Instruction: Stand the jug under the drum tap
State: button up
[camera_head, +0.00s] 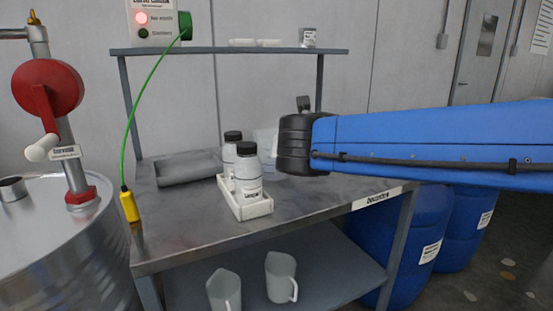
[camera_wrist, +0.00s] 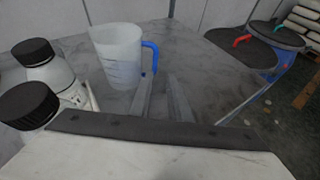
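A translucent jug with a blue handle (camera_wrist: 118,56) stands upright on the metal bench in the wrist view. In the head view only a pale part of it shows beside my black wrist. My gripper (camera_wrist: 161,88) is open, with its two grey fingers apart and nothing visible between them. The fingertips are close to the handle's lower end; I cannot tell whether they touch it. In the head view the fingers are hidden behind my wrist. A steel drum (camera_head: 60,250) stands at the left with a red crank fitting (camera_head: 47,88) on a post. I cannot make out a spout.
White bottles with black caps (camera_head: 247,172) stand in a white tray (camera_head: 249,209) on the bench (camera_head: 305,190). Two clear jugs (camera_head: 281,276) stand on the lower shelf. Blue drums (camera_head: 415,235) stand at the right.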

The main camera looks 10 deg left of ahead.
jog(key=x, duration=0.7)
jog(key=a+x, duration=0.1)
jog(key=x, duration=0.2)
jog(key=shift+w, duration=0.45)
jog(key=shift+x, duration=3.25)
jog(key=shift+a, duration=0.15)
grip_shut()
